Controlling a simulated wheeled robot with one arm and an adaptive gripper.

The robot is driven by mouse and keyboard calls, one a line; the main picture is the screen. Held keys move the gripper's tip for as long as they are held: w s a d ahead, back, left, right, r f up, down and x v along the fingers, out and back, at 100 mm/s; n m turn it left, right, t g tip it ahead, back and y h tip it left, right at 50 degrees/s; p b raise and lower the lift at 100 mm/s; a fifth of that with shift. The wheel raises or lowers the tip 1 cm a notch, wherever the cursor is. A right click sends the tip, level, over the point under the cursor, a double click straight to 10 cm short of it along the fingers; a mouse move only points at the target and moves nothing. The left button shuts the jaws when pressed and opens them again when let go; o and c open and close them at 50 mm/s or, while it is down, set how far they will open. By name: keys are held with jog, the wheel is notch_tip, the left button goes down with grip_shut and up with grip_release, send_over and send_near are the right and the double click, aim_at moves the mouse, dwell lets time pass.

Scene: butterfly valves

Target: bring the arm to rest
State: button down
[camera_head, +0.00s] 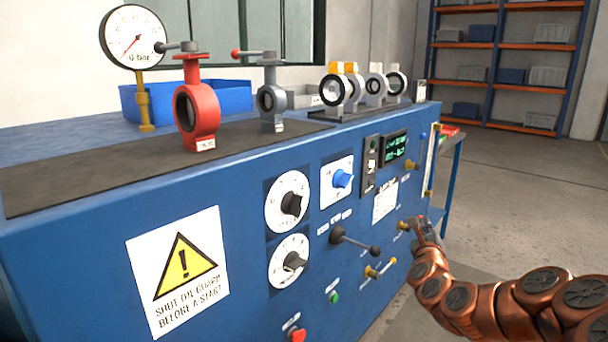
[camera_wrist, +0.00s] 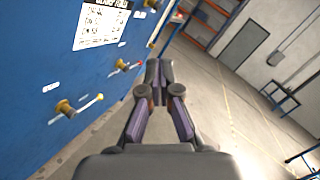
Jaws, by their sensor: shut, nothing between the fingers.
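My arm, copper-coloured with dark joint caps, reaches in from the lower right of the head view. My gripper (camera_head: 418,224) is at the right end of the blue test bench (camera_head: 100,240), close to its front panel and near a brass fitting (camera_head: 403,225). From the head view I cannot tell whether it touches that fitting. In the wrist view the gripper (camera_wrist: 158,65) has its fingertips together, with nothing between them. There it points past the panel toward open floor, and the brass fittings (camera_wrist: 66,108) lie to its left, apart from the fingers.
On the bench top stand a red valve (camera_head: 203,115), a grey valve (camera_head: 270,100), a pressure gauge (camera_head: 133,37) and several ring-shaped valves (camera_head: 335,90). A black lever (camera_head: 355,241) sticks out of the panel. Shelving (camera_head: 505,45) stands at the back. The floor (camera_head: 520,190) right of the bench is clear.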

jog(key=s+a+r+n+g+y+p, duration=0.2)
jog(key=s+a+r+n+y+p, duration=0.1)
jog(key=s+a+n+p, duration=0.25)
jog(key=s+a+r+n+g+y+p, duration=0.2)
jog(key=s+a+r+n+g+y, duration=0.15)
jog(key=a+n, duration=0.45)
jog(key=s+a+r+n+g+y+p, duration=0.2)
jog(key=s+a+n+y+p, duration=0.15)
jog(key=s+a+n, duration=0.35)
jog(key=s+d+r+n+g+h+p, duration=0.1)
jog(key=s+n+g+p, duration=0.3)
jog(key=s, duration=0.8)
jog(key=s+d+r+n+g+h+p, duration=0.2)
jog(key=s+d+r+n+g+p, duration=0.1)
jog(key=s, duration=1)
jog(key=s+d+r+n+g+h+p, duration=0.1)
jog(key=s+r+n+g+p, duration=0.2)
jog(key=s, duration=1)
jog(key=n+g+p, duration=0.2)
jog(key=p, duration=0.1)
jog(key=shift+s+d+r+g+h, duration=0.2)
jog(key=shift+s+d+g+h, duration=0.05)
jog(key=shift+d+g+h, duration=0.15)
